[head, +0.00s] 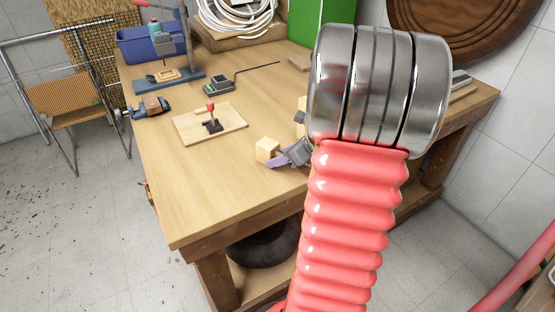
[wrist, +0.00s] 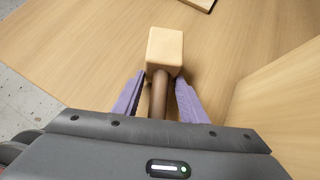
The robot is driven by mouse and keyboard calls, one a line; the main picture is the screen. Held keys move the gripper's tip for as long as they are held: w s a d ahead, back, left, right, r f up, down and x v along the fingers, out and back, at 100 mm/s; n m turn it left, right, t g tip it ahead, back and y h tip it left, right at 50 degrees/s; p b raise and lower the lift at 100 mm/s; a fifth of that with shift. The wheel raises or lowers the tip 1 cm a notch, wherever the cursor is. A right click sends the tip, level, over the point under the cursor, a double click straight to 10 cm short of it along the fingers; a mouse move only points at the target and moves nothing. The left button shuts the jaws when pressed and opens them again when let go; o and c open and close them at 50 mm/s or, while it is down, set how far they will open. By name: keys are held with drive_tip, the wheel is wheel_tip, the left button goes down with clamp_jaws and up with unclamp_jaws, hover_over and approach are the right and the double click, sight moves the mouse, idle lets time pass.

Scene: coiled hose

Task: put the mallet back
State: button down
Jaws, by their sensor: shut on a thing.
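The mallet has a pale wooden block head (head: 266,150) and a brown handle. In the wrist view its head (wrist: 165,50) points away from me, and the handle runs back between the fingers. My gripper (head: 280,161) has purple fingers and is shut on the handle, just behind the head. It also shows in the wrist view (wrist: 160,88). The mallet is over the workbench, near its front edge; I cannot tell whether it touches the top. The handle's rear end is hidden by my gripper. My red ribbed arm with its metal collar covers the bench's right part.
The workbench (head: 190,205) is clear at front left. A board with a red-handled clamp (head: 211,118) lies behind the mallet. A blue bin (head: 140,50), a vise (head: 150,107) and a coiled white hose (head: 235,18) are further back. A plain wooden surface (wrist: 280,100) rises at right in the wrist view.

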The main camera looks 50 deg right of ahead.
idle(0.3)
drive_tip(key=c, duration=1.1)
unclamp_jaws()
drive_tip(key=shift+f, duration=0.1)
drive_tip(key=v, duration=1.2)
